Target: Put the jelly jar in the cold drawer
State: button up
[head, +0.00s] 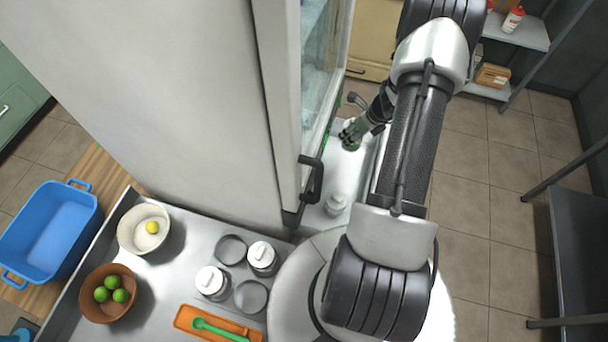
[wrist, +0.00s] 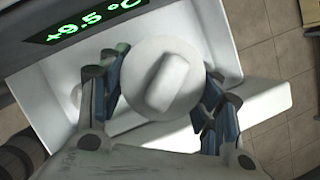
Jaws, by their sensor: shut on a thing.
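My gripper (head: 354,129) is shut on a jar with a round white lid and raised grip (wrist: 163,80), seen from above between the blue-backed fingers in the wrist view. I take it for the jelly jar; no label shows. The open white cold drawer (head: 364,164) sticks out below the glass-fronted cabinet. It also shows in the wrist view (wrist: 52,92), beneath the jar and beside a green +9.5 °C display (wrist: 90,20). The held jar is over the drawer; whether it touches the bottom I cannot tell. Another white-lidded jar (head: 335,204) stands at the drawer's near end.
The tall cabinet's door handle (head: 312,180) juts out near the drawer. A steel counter at lower left holds two lidded jars (head: 212,282), (head: 262,258), a cream bowl (head: 128,239), a brown bowl (head: 90,306) and an orange tray (head: 190,316). Tiled floor (head: 480,215) is clear at right.

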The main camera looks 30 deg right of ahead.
notch_tip(320, 180, down, 20)
jog(key=b, duration=0.6)
jog(key=shift+s+d, duration=0.1)
jog(key=shift+d, duration=0.05)
jog(key=shift+f, duration=0.15)
jog(key=o, duration=1.4)
jog(key=shift+r, duration=0.25)
jog(key=p+v, duration=0.2)
jog(key=v, duration=1)
jog(key=shift+s+f, duration=0.1)
